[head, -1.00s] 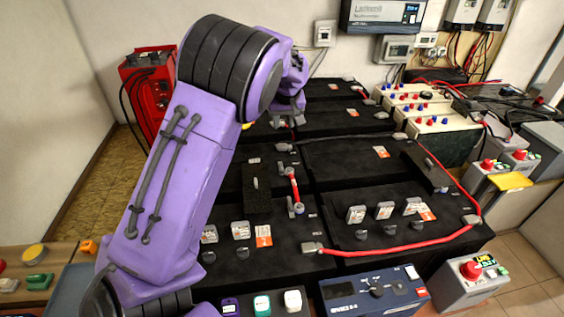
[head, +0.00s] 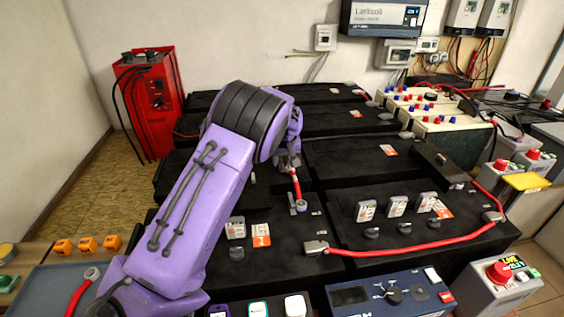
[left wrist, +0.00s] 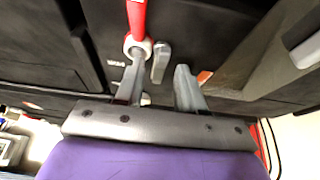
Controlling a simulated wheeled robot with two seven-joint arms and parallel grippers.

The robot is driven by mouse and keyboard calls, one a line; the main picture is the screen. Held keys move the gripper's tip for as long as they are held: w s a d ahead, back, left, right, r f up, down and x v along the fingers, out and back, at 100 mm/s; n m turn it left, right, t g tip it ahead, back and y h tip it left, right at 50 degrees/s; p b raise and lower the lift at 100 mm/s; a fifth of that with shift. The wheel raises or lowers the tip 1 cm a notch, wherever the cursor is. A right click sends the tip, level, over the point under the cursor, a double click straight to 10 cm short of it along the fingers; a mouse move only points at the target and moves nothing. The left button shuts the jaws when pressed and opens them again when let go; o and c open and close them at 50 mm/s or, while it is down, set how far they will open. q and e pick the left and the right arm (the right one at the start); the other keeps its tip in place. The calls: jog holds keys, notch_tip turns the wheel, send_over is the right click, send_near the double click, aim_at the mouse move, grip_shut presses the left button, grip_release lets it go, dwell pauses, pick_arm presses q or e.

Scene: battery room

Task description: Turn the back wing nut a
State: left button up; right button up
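A short red cable link (head: 296,187) joins two black batteries in the head view. At its front end is a ring lug with a grey wing nut (head: 291,202) beside it. My left gripper (head: 290,163) is at the link's back end and hides that end in the head view. In the left wrist view the gripper (left wrist: 158,84) has its two grey fingers apart. A ring lug (left wrist: 138,48) on the red link lies by the left finger. A grey upright wing (left wrist: 160,62) stands between the finger lines, apart from the right finger; contact with the left is unclear. My right gripper is not in view.
Black batteries (head: 360,198) fill the middle, with a long red cable (head: 410,250) across the front. A red cabinet (head: 150,100) stands back left. A blue meter box (head: 385,295) and grey switch box (head: 500,285) are in front. A blue-grey tray (head: 50,285) is front left.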

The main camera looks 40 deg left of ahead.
pick_arm(q)
jog(key=shift+a+f, duration=0.1)
jog(key=shift+f, duration=0.2)
jog(key=shift+c, duration=0.3)
grip_shut()
